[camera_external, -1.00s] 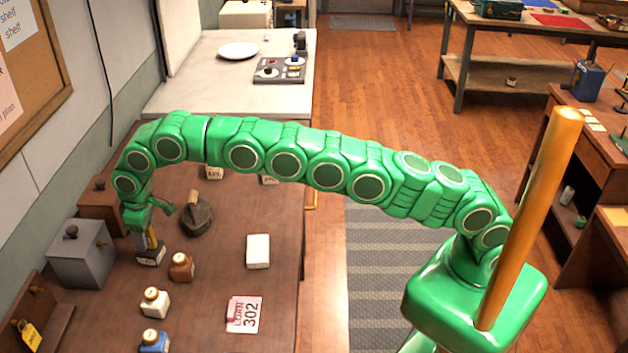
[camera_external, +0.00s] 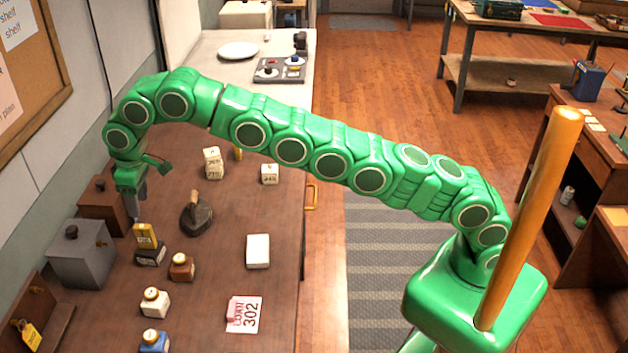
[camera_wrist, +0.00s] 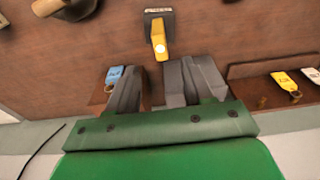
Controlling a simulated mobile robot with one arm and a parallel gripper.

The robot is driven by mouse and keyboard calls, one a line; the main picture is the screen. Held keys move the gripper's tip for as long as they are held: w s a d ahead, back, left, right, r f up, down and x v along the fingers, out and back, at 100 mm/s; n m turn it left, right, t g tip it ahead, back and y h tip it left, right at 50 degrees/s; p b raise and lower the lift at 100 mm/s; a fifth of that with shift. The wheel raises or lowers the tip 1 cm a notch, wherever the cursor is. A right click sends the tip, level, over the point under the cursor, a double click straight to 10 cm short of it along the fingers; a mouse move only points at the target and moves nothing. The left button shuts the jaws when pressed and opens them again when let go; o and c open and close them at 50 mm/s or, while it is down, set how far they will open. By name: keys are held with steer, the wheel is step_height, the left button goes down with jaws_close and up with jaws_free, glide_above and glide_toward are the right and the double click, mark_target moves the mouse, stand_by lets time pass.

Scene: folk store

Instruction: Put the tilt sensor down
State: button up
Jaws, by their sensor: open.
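The tilt sensor, which I take to be the yellow piece (camera_external: 145,234), stands with its lower end at a dark labelled block (camera_external: 150,255) on the brown table. In the wrist view the yellow piece (camera_wrist: 158,38) lies ahead of my fingers, with the dark block (camera_wrist: 155,14) beyond it. My gripper (camera_external: 137,208) is above the yellow piece and apart from it. In the wrist view its two grey fingers (camera_wrist: 158,78) are spread with nothing between them.
A brown bottle (camera_external: 182,267) stands close to the block's right. A grey box (camera_external: 82,256) and a brown box (camera_external: 103,205) stand left. A dark iron-like object (camera_external: 196,216) is behind right. A white block (camera_external: 258,251) and pink card (camera_external: 244,314) lie right, with bare table between.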

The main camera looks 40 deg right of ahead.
steer(key=shift+d+r, duration=0.1)
steer(key=shift+r, duration=0.2)
steer(key=d+r+m, duration=0.1)
steer(key=d+r, duration=0.3)
steer(key=d, duration=0.5)
steer(key=d+r+m, duration=0.1)
steer(key=d+r, duration=0.2)
steer(key=d, duration=0.6)
steer(key=s+d+r+m+g+h, duration=0.1)
steer(key=s+d+r, duration=0.15)
steer(key=d, duration=0.65)
steer(key=s+d+r+m, duration=0.1)
steer(key=s+d, duration=0.3)
steer(key=d, duration=0.5)
steer(key=s+d+f+m+g, duration=0.1)
steer(key=s+d+m, duration=0.2)
steer(key=s+d, duration=1.3)
steer(key=s+d+f+m, duration=0.1)
steer(key=s+d+f, duration=0.2)
steer(key=s, duration=0.7)
steer(key=s+d+f+m, duration=0.1)
steer(key=s+d+f, duration=0.3)
steer(key=s, duration=0.6)
steer(key=shift+s+f+g, duration=0.15)
steer(key=shift+s+g, duration=0.05)
steer(key=shift+g, duration=0.2)
